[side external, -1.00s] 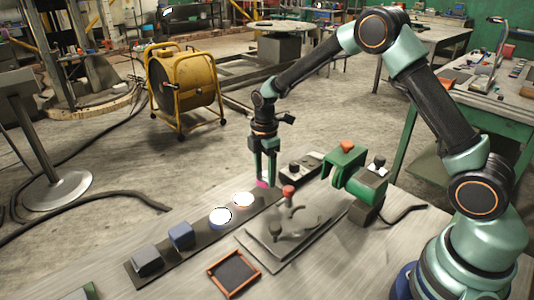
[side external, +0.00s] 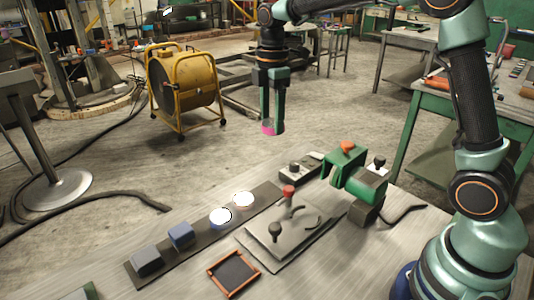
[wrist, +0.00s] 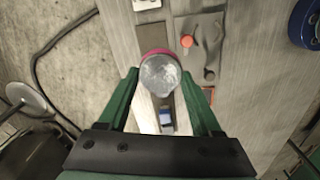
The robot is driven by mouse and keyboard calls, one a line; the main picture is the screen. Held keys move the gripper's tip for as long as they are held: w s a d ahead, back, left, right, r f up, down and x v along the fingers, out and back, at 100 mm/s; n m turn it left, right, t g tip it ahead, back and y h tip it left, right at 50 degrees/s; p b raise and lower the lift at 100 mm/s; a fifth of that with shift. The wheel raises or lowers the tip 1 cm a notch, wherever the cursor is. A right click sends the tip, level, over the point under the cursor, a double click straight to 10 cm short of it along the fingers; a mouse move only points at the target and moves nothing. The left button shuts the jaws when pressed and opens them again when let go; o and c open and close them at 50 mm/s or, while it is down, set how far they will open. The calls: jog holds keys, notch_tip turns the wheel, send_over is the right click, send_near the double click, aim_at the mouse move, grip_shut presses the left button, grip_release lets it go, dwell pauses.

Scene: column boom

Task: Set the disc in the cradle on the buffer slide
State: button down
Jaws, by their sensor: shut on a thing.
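My gripper (side external: 272,129) is shut on a round disc, raised well above the bench. The disc shows pink between the fingertips in the side view (side external: 267,127). In the wrist view the disc (wrist: 160,74) has a grey, mottled face and a pink rim, and sits between both fingers. A long dark strip (side external: 205,238) lies on the bench, with two bright white round spots (side external: 221,216), a blue block (side external: 181,235) and a dark grey block (side external: 146,261) on it. I cannot tell which part is the cradle or the buffer slide.
A grey plate (side external: 262,247) bears a black knob and a red-knobbed handle (side external: 288,191). A green device with an orange knob (side external: 347,148) stands behind it, beside a small control box (side external: 295,167). A square orange-rimmed tray (side external: 212,283) lies in front.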

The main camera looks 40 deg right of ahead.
aim_at(304, 218)
jog(key=s+m, duration=0.4)
jog(key=s, duration=0.8)
notch_tip(304, 218, down, 19)
jog(key=shift+a+f, duration=0.1)
jog(key=shift+f, duration=0.05)
jog(key=shift+f, duration=0.2)
jog(key=shift+c, duration=0.3)
grip_release()
